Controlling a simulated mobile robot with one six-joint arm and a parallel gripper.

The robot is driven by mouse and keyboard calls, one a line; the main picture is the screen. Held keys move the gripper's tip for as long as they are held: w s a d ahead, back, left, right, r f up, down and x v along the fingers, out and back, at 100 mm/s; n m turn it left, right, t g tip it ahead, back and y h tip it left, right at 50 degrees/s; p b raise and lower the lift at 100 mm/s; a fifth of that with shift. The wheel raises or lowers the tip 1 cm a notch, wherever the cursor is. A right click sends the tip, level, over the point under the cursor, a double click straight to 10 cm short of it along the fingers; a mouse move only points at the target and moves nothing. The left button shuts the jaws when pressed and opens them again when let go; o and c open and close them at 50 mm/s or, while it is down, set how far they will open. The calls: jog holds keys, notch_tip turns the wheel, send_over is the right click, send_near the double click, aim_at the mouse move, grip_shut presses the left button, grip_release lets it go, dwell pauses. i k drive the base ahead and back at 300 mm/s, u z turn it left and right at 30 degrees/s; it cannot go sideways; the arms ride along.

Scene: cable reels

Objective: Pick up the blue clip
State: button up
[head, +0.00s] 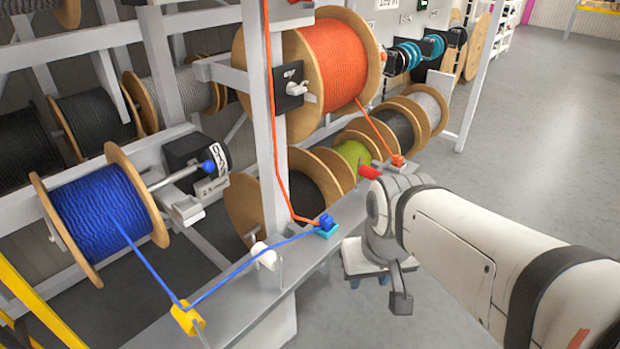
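The blue clip (326,222) sits on a small cyan block (329,232) on the grey rail (240,292). A blue cable (240,268) runs to it from the blue reel (100,217), bending at a yellow guide (187,318).
An orange cable (279,150) hangs down a post and ends close by the blue clip. A white guide (264,256) and a red guide (370,172) stand along the rail. An orange clip (397,160) sits farther back. Floor to the right is clear.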

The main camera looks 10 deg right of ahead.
aim_at(324, 220)
jog(key=z, duration=0.45)
jog(key=k, duration=1.3)
jog(key=z, duration=0.75)
jog(key=i, duration=2.25)
jog(key=u, duration=1.2)
jog(key=i, duration=0.5)
jog(key=u, duration=0.2)
jog(key=k, duration=0.7)
jog(key=u, duration=0.2)
jog(key=i, duration=0.7)
jog(key=z, duration=0.05)
